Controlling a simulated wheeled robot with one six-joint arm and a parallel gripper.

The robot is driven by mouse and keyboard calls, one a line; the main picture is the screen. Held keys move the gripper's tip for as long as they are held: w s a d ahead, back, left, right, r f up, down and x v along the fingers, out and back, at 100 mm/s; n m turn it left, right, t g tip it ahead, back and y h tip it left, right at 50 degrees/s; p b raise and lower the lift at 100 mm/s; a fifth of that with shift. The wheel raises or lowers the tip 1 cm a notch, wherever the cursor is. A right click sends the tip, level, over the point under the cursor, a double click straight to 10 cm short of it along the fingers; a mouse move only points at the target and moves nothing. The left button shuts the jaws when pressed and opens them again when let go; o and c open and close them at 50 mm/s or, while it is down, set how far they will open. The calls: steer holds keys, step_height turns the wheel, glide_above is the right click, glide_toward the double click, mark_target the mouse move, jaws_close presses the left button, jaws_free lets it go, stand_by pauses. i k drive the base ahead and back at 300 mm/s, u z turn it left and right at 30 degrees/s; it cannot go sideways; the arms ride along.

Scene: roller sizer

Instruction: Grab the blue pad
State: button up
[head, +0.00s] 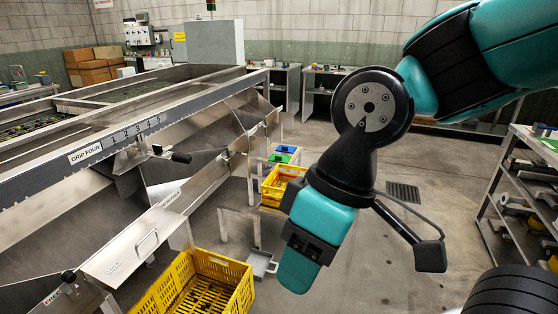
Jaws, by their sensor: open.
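A small blue thing, likely the blue pad (285,149), lies in the middle distance just behind a green piece (279,158). It is small in the head view and its exact shape is hard to tell. My gripper (299,272) hangs from the arm at the centre right, much closer to the camera and lower in the picture than the blue pad. It is open and apart from the pad, with nothing visible in it. It is seen from the side, so the gap between the fingers is hidden.
A yellow crate (276,184) stands just in front of the green piece. Another yellow crate (243,297) is at the bottom, beside the metal sizer (100,150) that fills the left. A shelf rack (520,205) stands at the right.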

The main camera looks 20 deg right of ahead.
mark_target(287, 149)
steer(key=z, duration=0.15)
steer(key=i, duration=0.3)
steer(key=z, duration=0.95)
steer(key=i, duration=1.8)
steer(key=z, duration=0.65)
steer(key=i, duration=2)
steer(key=u, duration=0.4)
steer(key=i, duration=1.45)
steer(key=u, duration=1.55)
steer(key=i, duration=1)
steer(key=u, duration=0.7)
